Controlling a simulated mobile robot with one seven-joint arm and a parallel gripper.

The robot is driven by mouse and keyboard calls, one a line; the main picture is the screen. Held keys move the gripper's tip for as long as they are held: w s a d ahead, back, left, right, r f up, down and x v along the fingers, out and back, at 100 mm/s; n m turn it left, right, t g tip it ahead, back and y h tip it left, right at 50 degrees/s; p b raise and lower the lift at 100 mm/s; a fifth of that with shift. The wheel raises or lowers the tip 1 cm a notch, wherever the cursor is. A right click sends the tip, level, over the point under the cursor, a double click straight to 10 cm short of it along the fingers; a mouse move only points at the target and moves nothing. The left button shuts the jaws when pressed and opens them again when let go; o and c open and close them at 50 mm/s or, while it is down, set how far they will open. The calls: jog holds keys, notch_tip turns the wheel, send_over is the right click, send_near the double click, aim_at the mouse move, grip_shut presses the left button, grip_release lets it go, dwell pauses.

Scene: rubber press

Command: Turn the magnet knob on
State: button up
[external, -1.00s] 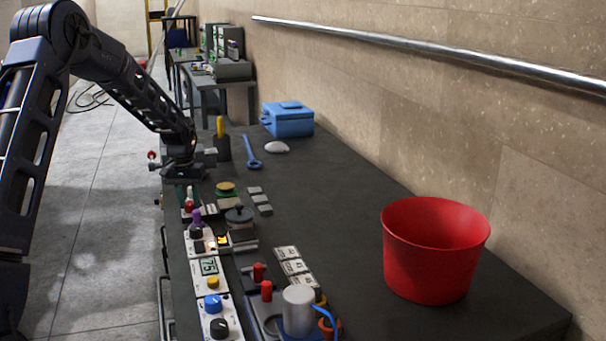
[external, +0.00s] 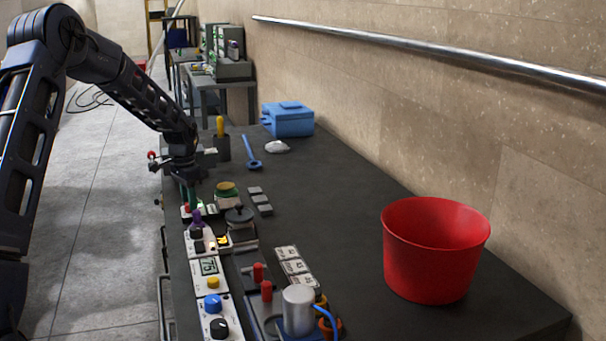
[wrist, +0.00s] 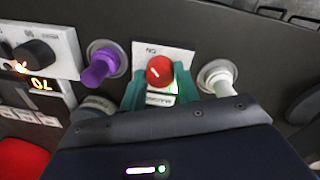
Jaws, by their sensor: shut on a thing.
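A red knob (wrist: 160,70) with a white pointer line sits on a white panel plate (wrist: 175,55) with an ON label that reads upside down in the wrist view. The pointer line is tilted. My gripper (wrist: 160,82) has green fingers on both sides of the red knob and is shut on it. In the external view my gripper (external: 190,195) is low over the near-left edge of the bench, and the knob is largely hidden there by the fingers.
A purple-capped switch (wrist: 102,65) and a white-capped switch (wrist: 218,78) flank the red knob closely. A black knob (wrist: 36,55) and an orange display are at left. A red bucket (external: 430,265) stands at right on the bench.

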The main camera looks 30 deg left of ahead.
jog(key=shift+m, duration=0.3)
dwell(0.4)
jog(key=o, duration=1)
jog(key=r, duration=1)
jog(key=shift+w+a+r, duration=0.15)
jog(key=shift+a+r, duration=0.1)
jog(key=shift+r, duration=0.1)
